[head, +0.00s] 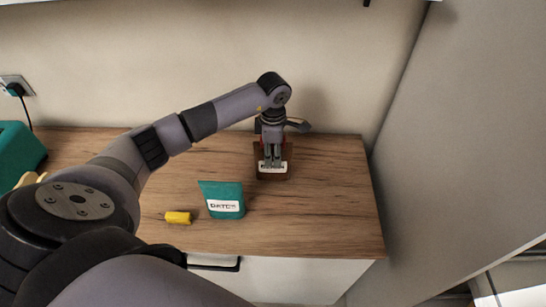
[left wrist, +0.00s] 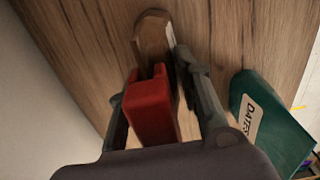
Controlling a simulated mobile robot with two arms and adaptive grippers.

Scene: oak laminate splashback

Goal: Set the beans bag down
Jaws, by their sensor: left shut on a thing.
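My left gripper (head: 272,160) points down over the back right of the wooden counter. It is shut on a brown, white-labelled thing (head: 284,174), which I take to be the beans bag. Its lettering is too small to read. In the left wrist view the brown bag (left wrist: 152,38) shows at the fingertips (left wrist: 157,65). Fingers hide part of it. I cannot tell whether its base touches the counter. My right gripper is not in view.
The counter (head: 330,205) is bare to the right. A teal dates bag (head: 224,191) stands front left of the gripper, beside a small yellow block (head: 178,217). A red block (left wrist: 150,112) shows close to the fingers. A wall and a tall grey panel (head: 455,130) bound the counter.

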